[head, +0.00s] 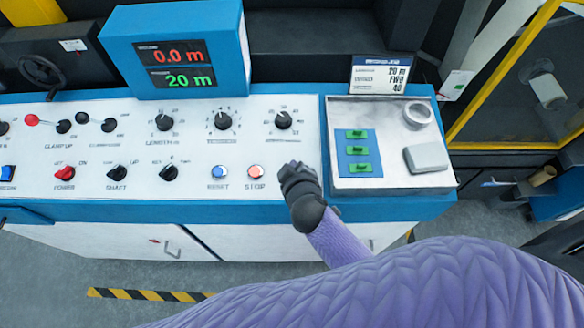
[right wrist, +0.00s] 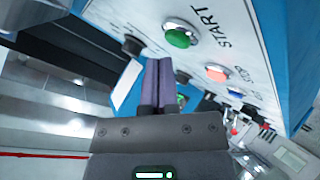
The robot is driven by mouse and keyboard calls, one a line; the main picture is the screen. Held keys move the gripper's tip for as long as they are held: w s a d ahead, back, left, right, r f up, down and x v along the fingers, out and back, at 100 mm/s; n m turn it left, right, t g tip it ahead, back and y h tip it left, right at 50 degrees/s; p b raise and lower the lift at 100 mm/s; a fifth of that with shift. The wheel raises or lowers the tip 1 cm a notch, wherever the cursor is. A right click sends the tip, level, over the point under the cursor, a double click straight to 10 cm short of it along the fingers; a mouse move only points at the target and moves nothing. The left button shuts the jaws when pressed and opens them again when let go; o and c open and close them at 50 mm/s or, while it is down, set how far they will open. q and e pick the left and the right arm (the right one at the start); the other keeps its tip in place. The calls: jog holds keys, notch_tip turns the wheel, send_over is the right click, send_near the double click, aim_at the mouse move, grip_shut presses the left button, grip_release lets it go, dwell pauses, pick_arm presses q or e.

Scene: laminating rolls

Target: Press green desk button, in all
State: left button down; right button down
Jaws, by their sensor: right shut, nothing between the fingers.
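The green START button (right wrist: 180,38) sits on the white desk panel, near the top of the right wrist view. In the head view it does not show; my right gripper and arm cover the panel right of the stop button. My right gripper (head: 291,168) is over the panel's lower right part, beside the red stop button (head: 255,171). In the right wrist view its purple-grey fingers (right wrist: 158,65) are together and empty, a little to the left of the green button. I cannot tell how high they are above the panel. My left gripper is not in view.
The white desk panel (head: 195,145) carries several knobs and a blue reset button (head: 219,172). A display box (head: 178,50) stands at the back. A tray (head: 390,183) with green pieces (head: 357,151), a tape roll (head: 418,114) and a grey block (head: 426,158) lies right of my gripper.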

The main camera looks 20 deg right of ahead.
dwell(0.7)
jog(key=shift+w+f+b, duration=0.1)
jog(key=shift+f+b, duration=0.25)
jog(key=shift+f, duration=0.05)
